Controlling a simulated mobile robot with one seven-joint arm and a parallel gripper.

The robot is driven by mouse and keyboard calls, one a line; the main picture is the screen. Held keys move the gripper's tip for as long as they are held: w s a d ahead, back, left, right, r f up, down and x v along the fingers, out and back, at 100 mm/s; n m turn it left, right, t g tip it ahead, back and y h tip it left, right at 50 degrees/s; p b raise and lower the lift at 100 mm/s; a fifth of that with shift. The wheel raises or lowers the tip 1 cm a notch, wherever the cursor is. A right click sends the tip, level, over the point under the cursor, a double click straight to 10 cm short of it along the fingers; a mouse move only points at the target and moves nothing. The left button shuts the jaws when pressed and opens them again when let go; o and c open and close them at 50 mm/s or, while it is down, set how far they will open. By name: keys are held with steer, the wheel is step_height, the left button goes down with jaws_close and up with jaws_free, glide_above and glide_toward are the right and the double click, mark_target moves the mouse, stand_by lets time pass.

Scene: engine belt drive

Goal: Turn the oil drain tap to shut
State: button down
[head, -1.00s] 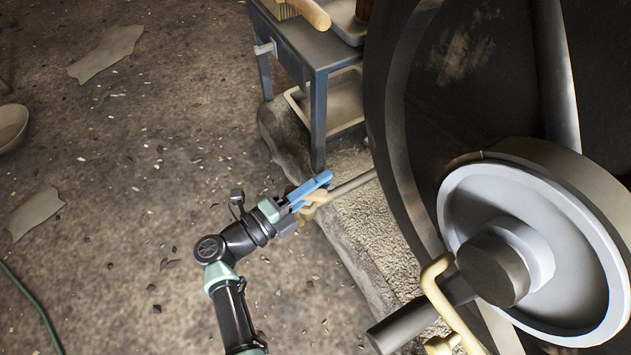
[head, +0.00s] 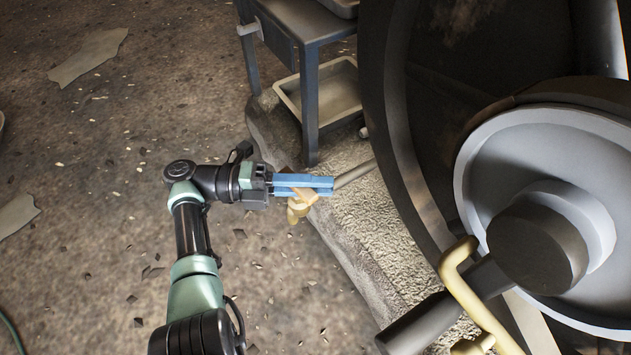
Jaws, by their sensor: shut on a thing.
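The oil drain tap (head: 298,207) is a brass-coloured tap at the end of a grey pipe (head: 356,172), over the edge of the stone plinth. My gripper (head: 318,186) reaches it from the left, with its blue fingers level and pointing right. The fingers are shut on the upper part of the tap, where its handle is. They hide most of the handle, so its exact angle cannot be told. The tap's spout shows below the fingers.
A large dark flywheel and a pale pulley (head: 470,190) stand to the right. A brass crank-like pipe (head: 455,285) and a dark shaft end are lower right. A grey table (head: 309,100) with a tray (head: 340,92) beneath stands behind the tap. The floor at left is mostly clear.

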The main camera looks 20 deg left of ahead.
steer(key=shift+s+m+g, duration=0.15)
steer(key=shift+m+g, duration=0.25)
steer(key=shift+g, duration=0.2)
steer(key=c, duration=0.8)
jaws_free()
steer(key=shift+d, duration=0.1)
